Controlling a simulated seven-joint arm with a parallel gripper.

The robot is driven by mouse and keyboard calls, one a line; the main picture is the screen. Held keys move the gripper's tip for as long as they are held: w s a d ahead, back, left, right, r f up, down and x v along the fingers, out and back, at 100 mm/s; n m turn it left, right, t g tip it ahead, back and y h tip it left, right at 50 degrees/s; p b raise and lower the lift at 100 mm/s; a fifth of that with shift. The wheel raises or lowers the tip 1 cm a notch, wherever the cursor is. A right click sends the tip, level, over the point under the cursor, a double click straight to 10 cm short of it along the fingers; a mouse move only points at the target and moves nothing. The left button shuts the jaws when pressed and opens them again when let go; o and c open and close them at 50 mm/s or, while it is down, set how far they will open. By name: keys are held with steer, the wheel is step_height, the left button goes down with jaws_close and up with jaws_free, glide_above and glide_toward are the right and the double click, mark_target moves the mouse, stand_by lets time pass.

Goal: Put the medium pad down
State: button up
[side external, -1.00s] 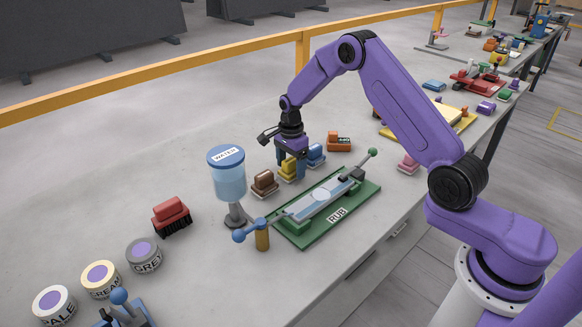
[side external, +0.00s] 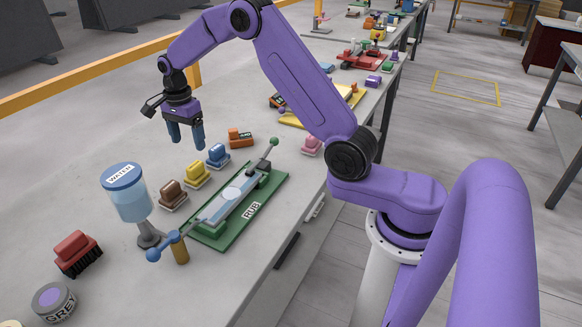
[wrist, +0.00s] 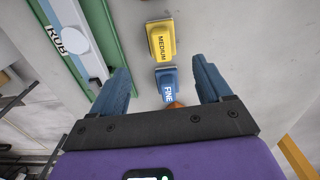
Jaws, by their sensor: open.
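The medium pad is a yellow block marked MEDIUM in the wrist view (wrist: 160,42). In the side external view the yellow pad (side external: 197,173) rests on the slab, between a brown pad (side external: 172,193) and the blue FINE pad (side external: 218,155). My gripper (side external: 187,142) is open and empty, raised above the slab behind the row of pads. In the wrist view its blue fingers (wrist: 161,76) are spread apart, with the blue FINE pad (wrist: 167,85) showing between them and the medium pad beyond the tips.
A green RUB board (side external: 270,190) with a clamped bar lies beside the pads. A WATER container (side external: 130,200) stands to their left, with a red brush (side external: 76,245) and a GREY tub (side external: 53,302) further left. An orange block (side external: 240,137) sits behind the blue pad.

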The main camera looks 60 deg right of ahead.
steer(key=s+a+r+n, duration=0.3)
steer(key=s+a+n, duration=0.35)
steer(key=s, duration=0.25)
steer(key=s+a+r+n, duration=0.3)
steer(key=s+a+n, duration=0.3)
steer(key=s+n, duration=0.25)
steer(key=s+d+n, duration=0.2)
steer(key=s+n, duration=0.5)
steer(key=s, duration=0.5)
steer(key=s+d+n, duration=0.3)
steer(key=s+n, duration=0.5)
steer(key=s, duration=0.4)
steer(key=shift+d, duration=0.3)
